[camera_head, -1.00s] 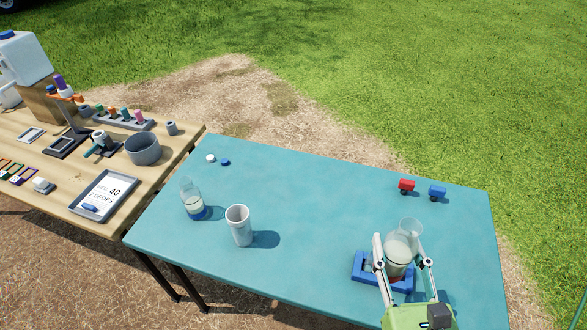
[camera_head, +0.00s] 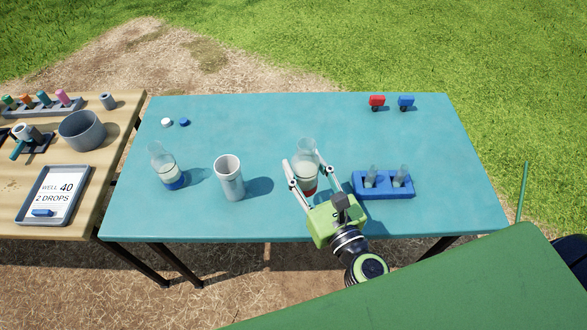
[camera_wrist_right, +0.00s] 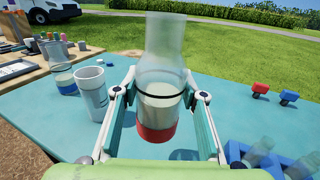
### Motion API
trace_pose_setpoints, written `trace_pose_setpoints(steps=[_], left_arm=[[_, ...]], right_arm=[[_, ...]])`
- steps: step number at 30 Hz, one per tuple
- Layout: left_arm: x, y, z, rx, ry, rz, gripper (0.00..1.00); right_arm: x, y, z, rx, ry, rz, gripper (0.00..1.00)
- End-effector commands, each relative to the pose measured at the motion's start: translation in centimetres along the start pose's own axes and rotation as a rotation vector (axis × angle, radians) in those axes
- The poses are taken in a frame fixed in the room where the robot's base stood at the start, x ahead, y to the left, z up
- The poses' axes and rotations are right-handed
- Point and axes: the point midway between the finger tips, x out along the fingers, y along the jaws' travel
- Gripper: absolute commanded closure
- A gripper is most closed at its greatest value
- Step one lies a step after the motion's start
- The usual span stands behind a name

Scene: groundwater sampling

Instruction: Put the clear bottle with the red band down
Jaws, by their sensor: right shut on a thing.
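The clear bottle with the red band (camera_head: 305,170) is upright between the fingers of my right gripper (camera_head: 305,181), over the middle of the teal table (camera_head: 270,112). In the right wrist view the bottle (camera_wrist_right: 160,95) holds a pale liquid and has a red band at its base. My right gripper (camera_wrist_right: 157,100) is shut on its sides. A shadow lies beside the bottle there; whether its base touches the table I cannot tell. My left gripper is not in view.
Left of the bottle stand a white cup (camera_head: 229,180) and a clear bottle with a blue band (camera_head: 166,170). A blue rack (camera_head: 384,190) with small vials is close on the right. Red (camera_head: 377,102) and blue (camera_head: 406,102) small items lie far right. The table's back middle is clear.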

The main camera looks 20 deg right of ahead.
Motion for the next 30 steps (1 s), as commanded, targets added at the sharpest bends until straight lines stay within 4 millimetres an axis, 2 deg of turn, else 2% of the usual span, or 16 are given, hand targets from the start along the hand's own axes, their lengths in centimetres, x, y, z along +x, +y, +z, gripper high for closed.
trace_pose_setpoints(steps=[1, 3, 9, 14, 16, 18, 21, 30], left_arm=[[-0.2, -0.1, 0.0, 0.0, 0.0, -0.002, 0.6], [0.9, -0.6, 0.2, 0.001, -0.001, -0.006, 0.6], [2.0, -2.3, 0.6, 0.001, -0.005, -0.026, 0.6], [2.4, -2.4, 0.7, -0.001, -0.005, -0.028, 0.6], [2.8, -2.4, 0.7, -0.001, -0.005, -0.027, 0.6], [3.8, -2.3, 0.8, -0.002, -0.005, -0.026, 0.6], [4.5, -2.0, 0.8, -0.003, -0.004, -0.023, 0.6], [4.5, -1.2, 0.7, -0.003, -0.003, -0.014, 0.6]], right_arm=[[1.3, -0.1, -0.2, 0.0, -0.004, -0.001, 0.88], [2.5, -0.2, -2.4, -0.002, -0.002, -0.001, 0.88], [4.8, -0.3, -5.1, 0.001, -0.001, 0.0, 0.88], [5.5, -0.4, -5.9, 0.001, -0.001, 0.0, 0.88], [6.2, -0.4, -6.8, 0.0, -0.002, 0.0, 0.88], [6.1, -0.4, -8.2, -0.002, 0.001, 0.001, 0.88], [6.1, -0.4, -9.3, -0.001, 0.0, 0.001, 0.88], [6.0, -0.4, -9.5, 0.001, -0.001, 0.0, 0.88]])
